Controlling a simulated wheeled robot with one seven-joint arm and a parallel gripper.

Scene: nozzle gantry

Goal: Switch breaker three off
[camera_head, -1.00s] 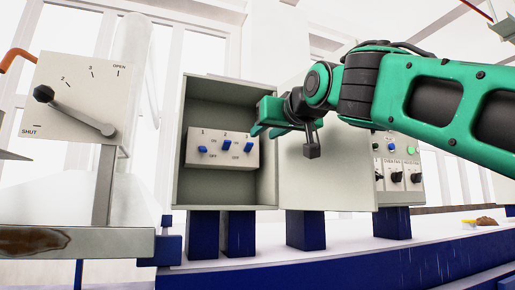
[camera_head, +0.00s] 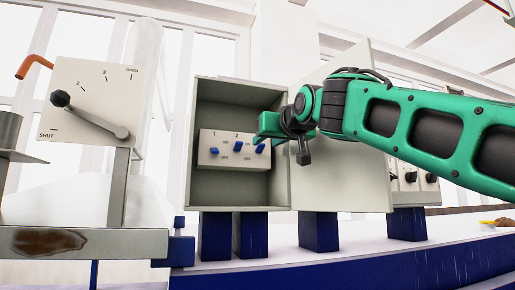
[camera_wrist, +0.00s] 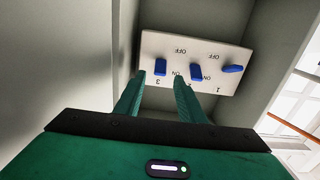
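The breaker panel (camera_head: 222,160) is a pale block inside an open grey box (camera_head: 240,187), with three blue switches. In the wrist view the panel (camera_wrist: 217,52) appears upside down, with breaker three (camera_wrist: 160,67) at left, breaker two (camera_wrist: 196,72) in the middle and breaker one (camera_wrist: 232,69) at right. Breakers two and three point toward ON; breaker one looks tilted toward OFF. My gripper (camera_wrist: 160,80) is open and empty, its two green fingers apart, with breaker three showing between the tips. Contact cannot be told. In the head view my gripper (camera_head: 260,130) is at the box's right opening.
The box's open door (camera_head: 345,185) stands to the right, behind my arm. A control panel with black knobs (camera_head: 411,177) is partly hidden beyond it. A lever plate marked SHUT to OPEN (camera_head: 98,85) stands at left. The box walls are close around my gripper.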

